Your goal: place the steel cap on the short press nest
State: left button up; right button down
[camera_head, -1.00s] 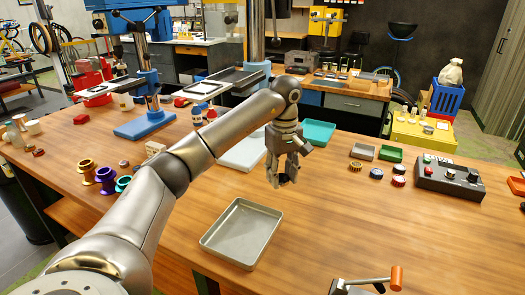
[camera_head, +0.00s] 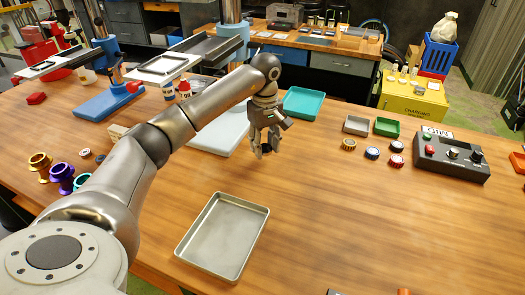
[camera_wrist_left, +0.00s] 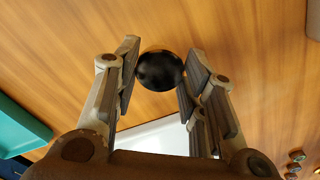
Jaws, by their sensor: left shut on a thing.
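My left gripper (camera_head: 264,152) is above the wooden table, beyond the metal tray and to the right of a white board. It is shut on a dark round cap (camera_wrist_left: 160,70), which sits between the fingertips in the left wrist view. The cap looks black and smooth there; in the head view it is mostly hidden by the fingers. A press with a blue base (camera_head: 110,100) and a blue post stands at the back left. I cannot tell which part is the short press nest. My right gripper is not in view.
An empty metal tray (camera_head: 222,237) lies at the front middle. A teal tray (camera_head: 302,103), small grey and green trays, several small round parts (camera_head: 348,144) and a control box (camera_head: 450,157) are to the right. Coloured spools (camera_head: 62,178) stand left. The table's right front is mostly clear.

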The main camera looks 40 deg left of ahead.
aim_at(265, 148)
pick_arm(q)
jog(key=shift+f+p, duration=0.35)
jog(key=shift+f, duration=1.6)
jog(key=shift+f, duration=0.2)
jog(key=o, duration=1.1)
jog(key=shift+r, duration=0.1)
